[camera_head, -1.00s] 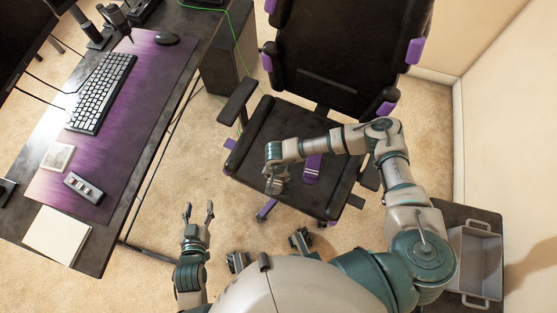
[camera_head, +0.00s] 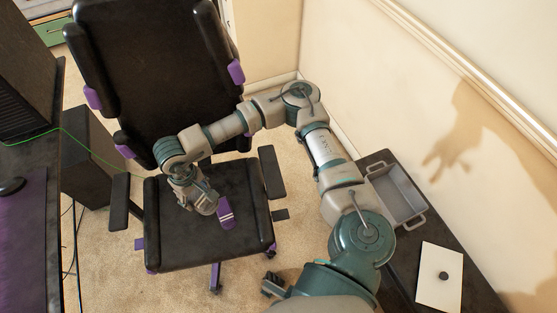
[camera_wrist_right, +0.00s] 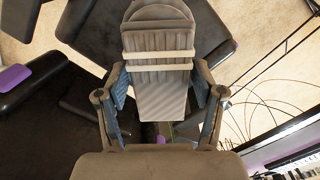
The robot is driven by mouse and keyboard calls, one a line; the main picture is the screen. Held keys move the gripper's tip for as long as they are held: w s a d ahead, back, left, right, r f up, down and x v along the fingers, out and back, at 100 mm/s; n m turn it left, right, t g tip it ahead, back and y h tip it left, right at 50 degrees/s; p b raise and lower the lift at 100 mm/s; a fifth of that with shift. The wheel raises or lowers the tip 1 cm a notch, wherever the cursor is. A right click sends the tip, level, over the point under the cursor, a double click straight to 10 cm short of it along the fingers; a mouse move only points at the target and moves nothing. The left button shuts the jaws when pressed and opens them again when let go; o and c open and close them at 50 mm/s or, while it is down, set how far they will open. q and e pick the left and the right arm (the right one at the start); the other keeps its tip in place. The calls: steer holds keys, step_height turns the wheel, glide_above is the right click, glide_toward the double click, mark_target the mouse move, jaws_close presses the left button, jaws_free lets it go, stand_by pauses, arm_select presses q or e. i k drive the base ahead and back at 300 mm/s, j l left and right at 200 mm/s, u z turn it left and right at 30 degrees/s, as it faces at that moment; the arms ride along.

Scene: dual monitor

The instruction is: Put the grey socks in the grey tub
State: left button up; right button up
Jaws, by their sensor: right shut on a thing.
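The grey socks (camera_wrist_right: 158,65), with pale stripes across them, are between the fingers of my right gripper in the right wrist view. My right gripper (camera_head: 203,200) is shut on them, just above the black chair seat; in the head view it mostly hides the socks, and I cannot tell whether they touch the seat. The grey tub (camera_head: 376,177) is an open, rectangular tub with handles on a dark surface at the right, beyond my right arm. It looks empty where I can see inside. My left gripper is out of view.
Purple socks (camera_head: 227,213) with white stripes lie on the chair seat (camera_head: 170,240) beside my right gripper. The chair has armrests and a tall back. A white sheet with a dark round object (camera_head: 443,275) lies near the tub. The desk (camera_head: 30,165) is at the left.

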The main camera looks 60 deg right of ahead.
mark_target(388, 200)
steer(key=k+z, duration=0.15)
steer(key=z, duration=0.35)
steer(key=k+l+z, duration=0.1)
steer(key=z, duration=0.4)
